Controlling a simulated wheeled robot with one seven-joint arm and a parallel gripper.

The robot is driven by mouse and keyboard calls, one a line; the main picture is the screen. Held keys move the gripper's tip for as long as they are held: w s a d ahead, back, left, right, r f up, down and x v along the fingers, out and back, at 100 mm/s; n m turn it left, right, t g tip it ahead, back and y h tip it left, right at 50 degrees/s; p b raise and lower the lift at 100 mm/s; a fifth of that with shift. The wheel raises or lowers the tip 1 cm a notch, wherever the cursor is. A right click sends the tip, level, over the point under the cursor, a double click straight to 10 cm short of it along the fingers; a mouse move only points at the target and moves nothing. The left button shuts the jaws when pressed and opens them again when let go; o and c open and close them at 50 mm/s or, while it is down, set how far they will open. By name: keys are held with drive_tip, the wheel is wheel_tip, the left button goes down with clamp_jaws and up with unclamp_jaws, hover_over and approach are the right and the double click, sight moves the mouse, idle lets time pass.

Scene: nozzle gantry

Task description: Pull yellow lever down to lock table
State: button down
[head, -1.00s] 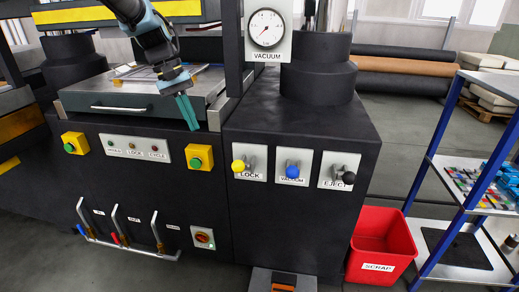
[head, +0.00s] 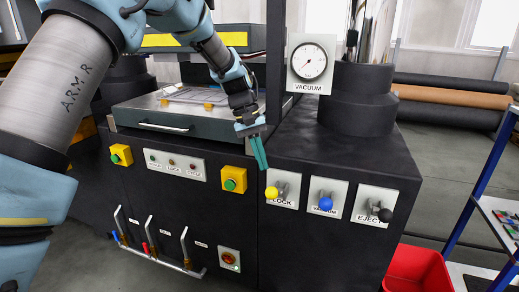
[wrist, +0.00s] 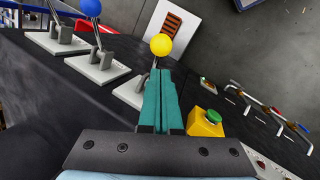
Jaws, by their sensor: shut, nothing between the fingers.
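The yellow lever knob (head: 271,192) sits on the LOCK plate (head: 288,203) on the front of the black machine. My gripper (head: 261,161) is shut and empty, its teal fingers pointing down, above and slightly left of the yellow knob. In the wrist view the yellow knob (wrist: 161,45) shows just beyond the tips of my gripper (wrist: 160,75), which partly hide the lever's base. I cannot tell how near the tips are to the knob. The table (head: 165,118) with its front handle is at the machine's left.
The blue VACUUM lever (head: 326,204) and black EJECT lever (head: 385,215) stand right of the yellow one. A yellow box with a green button (head: 233,179) is close on the left. A vacuum gauge (head: 309,63) stands above. A red bin (head: 418,270) is at lower right.

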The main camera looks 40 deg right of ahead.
sight(276, 192)
drive_tip(key=x, duration=0.4)
drive_tip(key=shift+s+f+p, duration=0.1)
drive_tip(key=shift+f+p, duration=0.25)
drive_tip(key=shift+p, duration=0.05)
drive_tip(key=shift+f+b, duration=0.15)
drive_tip(key=shift+b, duration=0.15)
